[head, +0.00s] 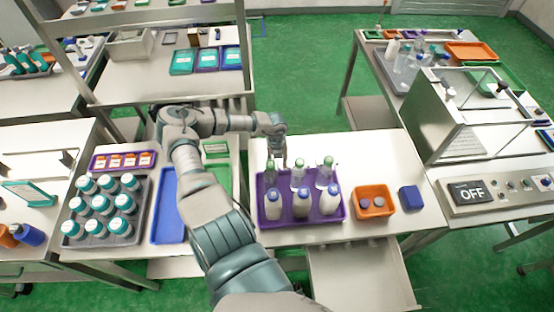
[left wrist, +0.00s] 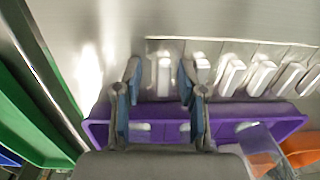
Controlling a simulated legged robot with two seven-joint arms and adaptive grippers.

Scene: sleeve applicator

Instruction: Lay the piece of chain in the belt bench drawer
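A grey linked strip with several white blocks (left wrist: 232,76), which looks like the piece of chain, lies behind the purple tray in the left wrist view. In the head view I cannot make it out behind the bottles. My left gripper (head: 284,158) is over the back edge of the tray. In the left wrist view its two fingers (left wrist: 160,82) are apart, with the end block between them. I cannot tell whether they touch it. A pale drawer (head: 362,280) stands open below the bench's front edge and looks empty. My right gripper is out of view.
The purple tray (head: 258,209) holds several bottles close to my left gripper. An orange bin (head: 375,211) and a blue block (head: 411,198) stand to its right. A blue tray (head: 167,205) and a rack of bottles (head: 104,208) are on the left. Bare bench (head: 385,155) lies behind the bin.

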